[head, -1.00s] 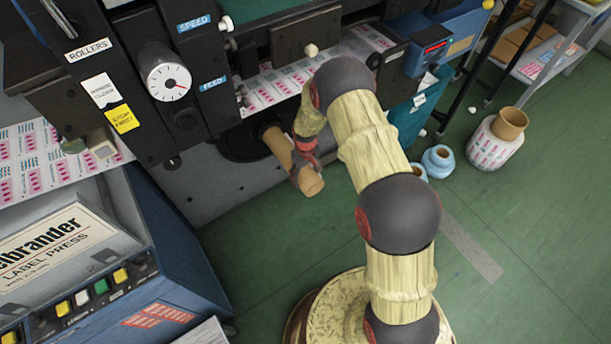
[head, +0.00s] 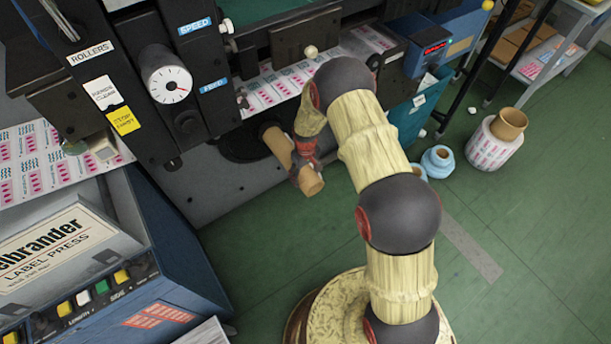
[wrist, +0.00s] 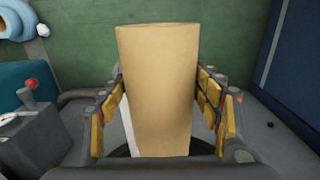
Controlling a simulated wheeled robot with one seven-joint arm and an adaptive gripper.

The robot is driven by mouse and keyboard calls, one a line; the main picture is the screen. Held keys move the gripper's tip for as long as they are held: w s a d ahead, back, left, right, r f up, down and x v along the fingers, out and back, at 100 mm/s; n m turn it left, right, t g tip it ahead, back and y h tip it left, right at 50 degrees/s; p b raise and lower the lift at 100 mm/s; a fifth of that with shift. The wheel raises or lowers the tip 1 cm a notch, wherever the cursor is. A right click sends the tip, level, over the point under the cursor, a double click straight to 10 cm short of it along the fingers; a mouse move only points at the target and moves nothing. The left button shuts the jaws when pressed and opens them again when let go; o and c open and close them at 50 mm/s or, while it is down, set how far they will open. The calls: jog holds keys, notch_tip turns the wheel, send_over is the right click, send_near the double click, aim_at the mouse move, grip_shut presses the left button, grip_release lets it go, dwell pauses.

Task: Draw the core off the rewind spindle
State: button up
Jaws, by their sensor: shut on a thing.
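The core (head: 276,142) is a plain brown cardboard tube. In the head view it sticks out from the dark round flange (head: 240,146) on the press front, pointing down and to the right. My gripper (head: 306,166) is closed around it near its outer end. In the wrist view the core (wrist: 158,80) stands large in the middle, with the yellow-padded fingers of my gripper (wrist: 160,100) against both its sides. The rewind spindle is hidden inside or behind the core, and I cannot tell how far the core sits on it.
The press (head: 200,195) stands close behind the core. A blue control console (head: 165,260) is at lower left. On the floor to the right are blue rolls (head: 438,160) and a printed roll with a brown core (head: 493,150). The green floor (head: 540,240) between is clear.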

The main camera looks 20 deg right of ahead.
jog(key=s+d+p, duration=0.3)
jog(key=s+d, duration=0.1)
jog(key=s, duration=0.9)
jog(key=s+d+p, duration=0.4)
jog(key=s, duration=1)
jog(key=shift+d, duration=0.4)
dwell(0.3)
jog(key=shift+w, duration=0.1)
